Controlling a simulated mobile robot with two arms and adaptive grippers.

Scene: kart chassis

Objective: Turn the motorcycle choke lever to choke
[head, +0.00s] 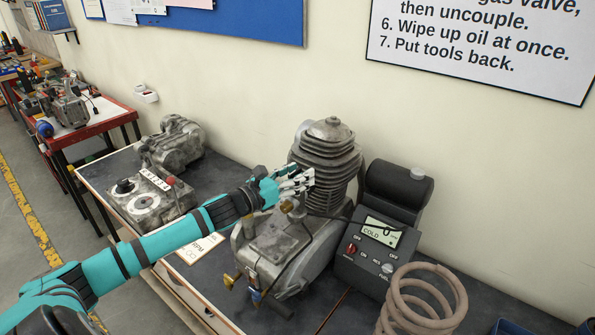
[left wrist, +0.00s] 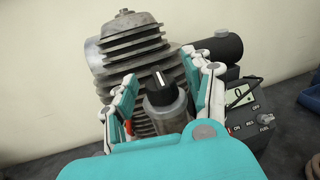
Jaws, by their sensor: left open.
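My left gripper (head: 290,183) is open beside the finned engine cylinder (head: 326,160), above the grey engine block (head: 285,245). In the left wrist view its teal and white fingers (left wrist: 165,92) stand apart. Between them is a grey round body with a black knob (left wrist: 158,82) that bears a white line, apparently the choke control. I cannot tell whether the fingers touch it. No choke marking is readable. The right gripper is out of view.
A dark control box (head: 376,247) with a display reading COLD stands right of the engine. A grey switch box (head: 150,200) and another engine (head: 172,143) stand at left. The wall is close behind.

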